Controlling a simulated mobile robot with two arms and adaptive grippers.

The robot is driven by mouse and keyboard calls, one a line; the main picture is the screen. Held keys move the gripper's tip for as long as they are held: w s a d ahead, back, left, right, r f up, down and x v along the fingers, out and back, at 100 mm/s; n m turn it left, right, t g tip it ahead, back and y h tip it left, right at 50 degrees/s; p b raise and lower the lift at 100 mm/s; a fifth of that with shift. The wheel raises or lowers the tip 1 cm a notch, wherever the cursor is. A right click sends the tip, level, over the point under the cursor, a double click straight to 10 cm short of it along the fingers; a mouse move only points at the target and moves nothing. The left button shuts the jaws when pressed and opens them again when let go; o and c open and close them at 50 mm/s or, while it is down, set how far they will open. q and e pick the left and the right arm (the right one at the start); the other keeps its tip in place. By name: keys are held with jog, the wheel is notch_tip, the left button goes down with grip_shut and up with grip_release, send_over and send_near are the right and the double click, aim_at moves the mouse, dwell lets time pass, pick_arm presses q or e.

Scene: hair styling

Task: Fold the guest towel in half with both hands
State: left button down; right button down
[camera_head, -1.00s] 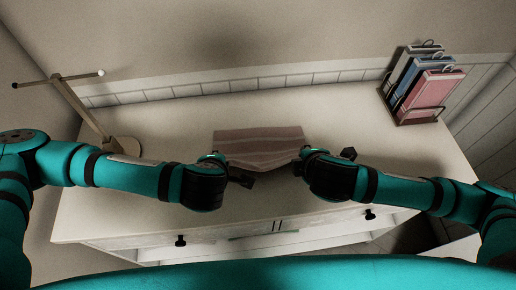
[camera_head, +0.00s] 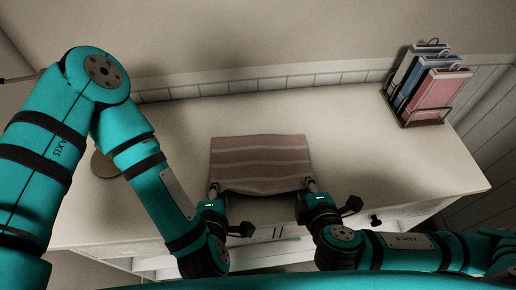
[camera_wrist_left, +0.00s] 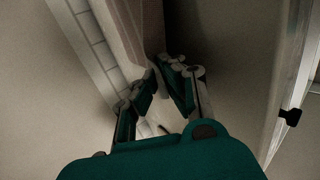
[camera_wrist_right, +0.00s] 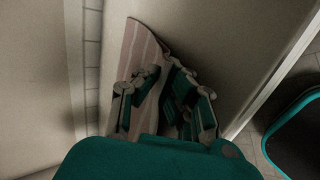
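The guest towel (camera_head: 262,160) is pinkish with pale stripes and lies across the middle of the white dresser top. Its near edge sags between my two grippers and looks lifted, with a dark shadow below. My left gripper (camera_head: 213,188) is at the near left corner; in the left wrist view its fingertips come together on the edge of the towel (camera_wrist_left: 142,28). My right gripper (camera_head: 311,185) is at the near right corner; in the right wrist view the towel (camera_wrist_right: 140,45) runs in between its fingers. The pinched corners are partly hidden by the fingers.
A rack with several folders (camera_head: 432,90) stands at the back right of the dresser (camera_head: 380,150). A stand's round base (camera_head: 104,164) is at the left, partly behind my left arm. A tiled strip runs along the wall.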

pick_arm(q)
jog(key=c, duration=1.2)
grip_release()
pick_arm(e)
jog(key=c, duration=1.2)
grip_release()
pick_arm(q)
jog(key=shift+r, duration=0.1)
